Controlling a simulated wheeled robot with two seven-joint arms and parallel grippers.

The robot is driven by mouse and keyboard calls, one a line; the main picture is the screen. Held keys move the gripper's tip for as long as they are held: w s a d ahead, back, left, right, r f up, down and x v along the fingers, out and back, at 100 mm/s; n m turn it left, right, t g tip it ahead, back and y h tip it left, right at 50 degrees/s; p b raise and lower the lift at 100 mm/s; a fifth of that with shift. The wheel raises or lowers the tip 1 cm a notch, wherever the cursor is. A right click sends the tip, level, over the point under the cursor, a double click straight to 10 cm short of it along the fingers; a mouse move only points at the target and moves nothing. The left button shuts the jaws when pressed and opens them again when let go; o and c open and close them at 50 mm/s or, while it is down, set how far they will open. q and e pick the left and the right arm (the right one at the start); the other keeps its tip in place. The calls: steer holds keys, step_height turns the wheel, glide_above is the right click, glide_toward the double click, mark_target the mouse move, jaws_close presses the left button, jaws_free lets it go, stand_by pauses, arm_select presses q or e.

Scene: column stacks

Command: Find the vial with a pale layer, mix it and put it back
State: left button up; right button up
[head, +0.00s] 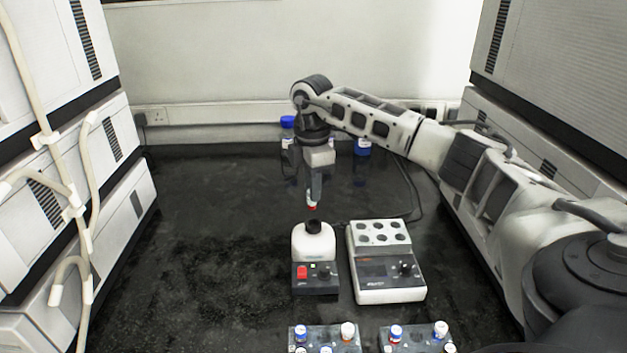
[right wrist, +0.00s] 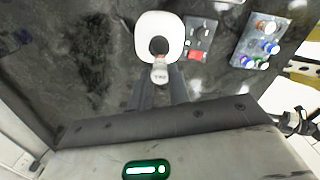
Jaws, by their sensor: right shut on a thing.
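My right gripper (head: 313,192) points down and is shut on a vial (head: 312,207). The small part of the vial below the fingers looks red and white in the head view. In the right wrist view the vial (right wrist: 160,72) is whitish between the fingertips; I cannot tell its layers. The vial hangs above the black cup (head: 313,227) of a white mixer (head: 314,244), seemingly apart from it. Two dark racks, the left rack (head: 340,347) and the right rack (head: 416,338), hold several vials with blue, white and red caps. My left gripper is not in view.
A white block heater (head: 388,285) with several round wells stands right of the mixer. Blue-capped bottles (head: 362,147) stand at the back. White stacked units with pale tubing (head: 85,190) line the left; more stacks line the right. The dark bench left of the mixer is clear.

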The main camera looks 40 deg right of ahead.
mark_target(313, 209)
steer(key=shift+d+f+m, duration=0.15)
steer(key=shift+d+m, duration=0.05)
steer(key=shift+m, duration=0.1)
steer(key=shift+f+b, duration=0.8)
steer(key=shift+b, duration=0.2)
steer(key=shift+f+b, duration=0.7)
steer(key=shift+f, duration=0.2)
steer(key=shift+f+b, duration=0.1)
steer(key=shift+b, duration=0.25)
arm_select(q)
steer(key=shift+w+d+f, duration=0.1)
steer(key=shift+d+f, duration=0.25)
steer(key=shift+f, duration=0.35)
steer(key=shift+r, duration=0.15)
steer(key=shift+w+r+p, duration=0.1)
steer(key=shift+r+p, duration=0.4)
steer(key=shift+p, duration=0.1)
arm_select(e)
steer(key=shift+f, duration=0.1)
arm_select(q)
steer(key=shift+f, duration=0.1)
arm_select(e)
steer(key=shift+f, duration=1.2)
stand_by(0.5)
